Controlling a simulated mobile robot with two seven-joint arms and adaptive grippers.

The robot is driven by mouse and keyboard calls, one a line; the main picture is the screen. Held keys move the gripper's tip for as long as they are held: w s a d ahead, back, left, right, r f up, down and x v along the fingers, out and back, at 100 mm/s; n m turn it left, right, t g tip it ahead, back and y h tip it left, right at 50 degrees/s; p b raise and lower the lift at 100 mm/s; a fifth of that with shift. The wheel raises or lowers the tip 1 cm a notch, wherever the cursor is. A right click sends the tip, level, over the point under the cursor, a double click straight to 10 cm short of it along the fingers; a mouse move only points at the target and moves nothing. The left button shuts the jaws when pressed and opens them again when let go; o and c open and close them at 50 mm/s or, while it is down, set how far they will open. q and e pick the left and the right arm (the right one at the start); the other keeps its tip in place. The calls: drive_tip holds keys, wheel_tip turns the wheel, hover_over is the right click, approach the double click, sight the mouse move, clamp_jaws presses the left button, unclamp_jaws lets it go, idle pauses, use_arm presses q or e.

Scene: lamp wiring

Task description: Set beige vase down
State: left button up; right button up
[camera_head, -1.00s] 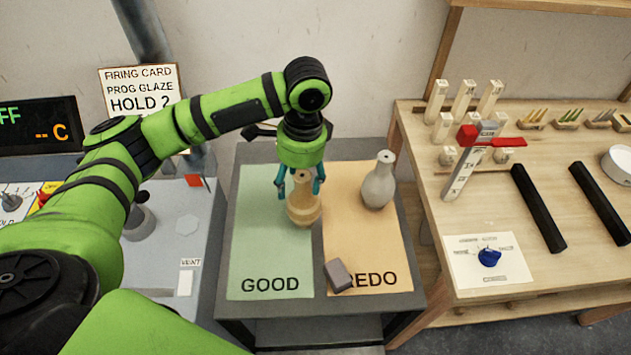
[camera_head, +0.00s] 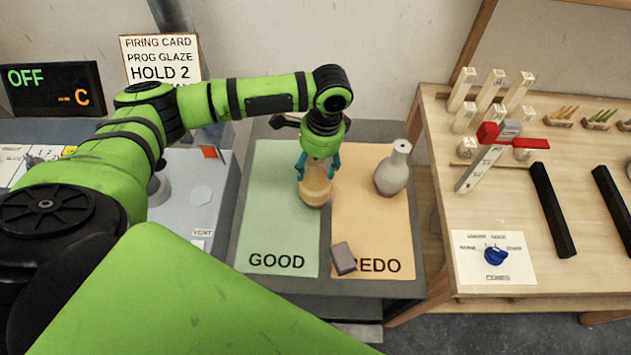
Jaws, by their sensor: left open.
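The beige vase (camera_head: 314,190) stands upright near the inner right edge of the green GOOD mat (camera_head: 266,225), close to the border with the orange REDO mat (camera_head: 372,225). My left gripper (camera_head: 318,170) comes down from above with its teal fingers apart on either side of the vase's neck. The fingers are open, and I cannot tell whether they touch the vase. The gripper hides part of the vase's top. My right gripper is not in view.
A grey vase (camera_head: 392,174) stands on the REDO mat, close right of the gripper. A grey-brown block (camera_head: 342,258) lies at the REDO mat's front left. A wooden workbench (camera_head: 440,165) stands to the right. The GOOD mat's left side is clear.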

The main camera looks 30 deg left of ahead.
use_arm(q)
drive_tip(key=c, duration=0.6)
clamp_jaws()
drive_tip(key=shift+r, duration=0.1)
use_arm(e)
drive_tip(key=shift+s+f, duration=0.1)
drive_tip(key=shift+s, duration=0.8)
